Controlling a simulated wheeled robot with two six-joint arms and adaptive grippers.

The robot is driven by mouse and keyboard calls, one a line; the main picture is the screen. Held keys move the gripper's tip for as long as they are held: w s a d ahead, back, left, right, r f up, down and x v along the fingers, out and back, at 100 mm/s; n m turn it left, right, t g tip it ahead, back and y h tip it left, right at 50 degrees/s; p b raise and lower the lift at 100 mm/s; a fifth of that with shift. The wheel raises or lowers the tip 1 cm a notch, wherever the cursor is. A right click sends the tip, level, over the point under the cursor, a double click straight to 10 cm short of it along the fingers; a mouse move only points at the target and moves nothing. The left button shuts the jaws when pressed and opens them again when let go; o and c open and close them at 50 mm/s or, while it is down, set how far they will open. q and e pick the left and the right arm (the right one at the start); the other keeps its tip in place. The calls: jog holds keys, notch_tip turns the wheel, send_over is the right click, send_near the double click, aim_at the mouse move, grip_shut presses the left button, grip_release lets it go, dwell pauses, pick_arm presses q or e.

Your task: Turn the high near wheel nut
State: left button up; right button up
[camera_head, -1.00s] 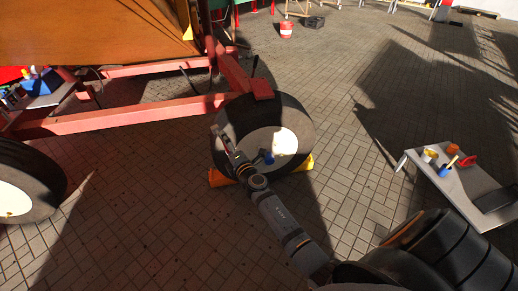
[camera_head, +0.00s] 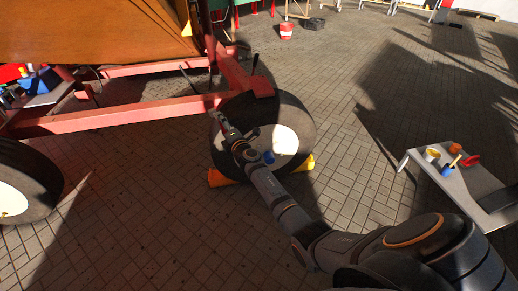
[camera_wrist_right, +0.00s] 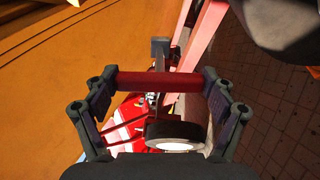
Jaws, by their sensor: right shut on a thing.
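The trailer wheel, a black tyre (camera_head: 302,122) with a pale hub (camera_head: 284,141), stands in the middle of the head view. My right gripper (camera_head: 219,117) is at the tyre's upper left, close to the red frame. In the right wrist view, my right gripper (camera_wrist_right: 160,84) is shut on a red bar (camera_wrist_right: 160,80), which spans between its fingers. I cannot tell what the bar's far parts connect to. My arm covers part of the wheel, and no single wheel nut can be made out. My left gripper is not in view.
The red trailer frame (camera_head: 120,117) and orange hopper (camera_head: 90,35) are above and left. A grey table (camera_head: 467,185) with cups and tools stands right. A second wheel (camera_head: 30,168) is at left. Open paving lies in front.

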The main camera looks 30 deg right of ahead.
jog(key=w+b, duration=0.1)
jog(key=w+d+b, duration=0.1)
jog(key=w, duration=0.1)
jog(key=w+b, duration=0.1)
jog(key=w, duration=0.1)
jog(key=shift+w+d, duration=0.1)
jog(key=shift+d, duration=0.25)
